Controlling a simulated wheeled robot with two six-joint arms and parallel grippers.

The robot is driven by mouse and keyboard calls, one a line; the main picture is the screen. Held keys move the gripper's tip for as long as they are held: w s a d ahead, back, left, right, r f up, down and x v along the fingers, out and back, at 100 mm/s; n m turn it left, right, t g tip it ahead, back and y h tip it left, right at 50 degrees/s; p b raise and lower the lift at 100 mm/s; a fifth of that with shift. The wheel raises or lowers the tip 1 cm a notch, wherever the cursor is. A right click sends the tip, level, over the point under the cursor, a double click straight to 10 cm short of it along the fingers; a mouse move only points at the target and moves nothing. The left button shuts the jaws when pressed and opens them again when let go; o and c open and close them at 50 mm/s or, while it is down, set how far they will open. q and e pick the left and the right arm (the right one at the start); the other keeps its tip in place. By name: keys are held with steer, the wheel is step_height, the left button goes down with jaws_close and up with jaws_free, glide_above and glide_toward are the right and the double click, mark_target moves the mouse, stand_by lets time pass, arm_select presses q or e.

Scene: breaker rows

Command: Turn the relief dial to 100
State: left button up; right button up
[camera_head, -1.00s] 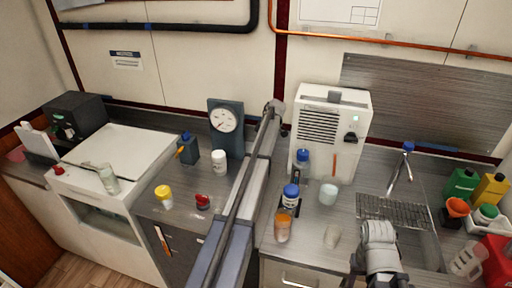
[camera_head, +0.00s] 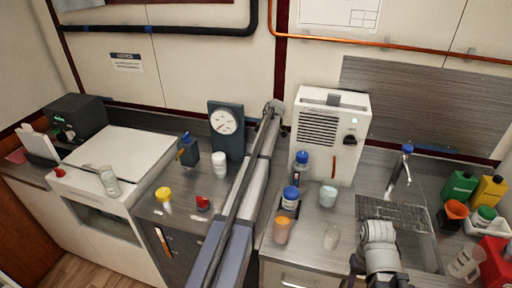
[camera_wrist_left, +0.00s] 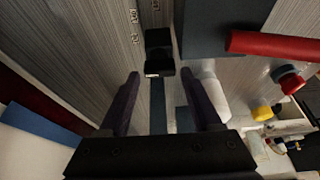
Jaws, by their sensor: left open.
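A blue-grey panel carries a round white dial face (camera_head: 224,121) with a dark pointer at the back of the counter. Its figures are too small to read. A white unit (camera_head: 318,136) to the right has a dark knob (camera_head: 350,140). I cannot tell for sure which is the relief dial. In the left wrist view my left gripper (camera_wrist_left: 160,100) is open and empty. Beyond its fingertips, roughly between them, is a black block (camera_wrist_left: 159,52) with a pale strip, apart from both fingers. In the head view this gripper is hidden by my arm.
A white bottle (camera_head: 219,164), a yellow-capped jar (camera_head: 164,197) and a red-topped item (camera_head: 203,203) stand left of my arm. Blue-capped bottles and cups crowd the counter to its right, around an orange cup (camera_head: 282,230). A red cylinder (camera_wrist_left: 275,46) crosses the wrist view's right side.

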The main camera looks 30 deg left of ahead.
arm_select(q)
step_height(320, 180, up, 9)
steer(key=p, duration=0.8)
arm_select(e)
step_height(320, 180, up, 9)
arm_select(q)
steer(key=shift+f, duration=0.2)
arm_select(e)
steer(key=shift+f, duration=0.1)
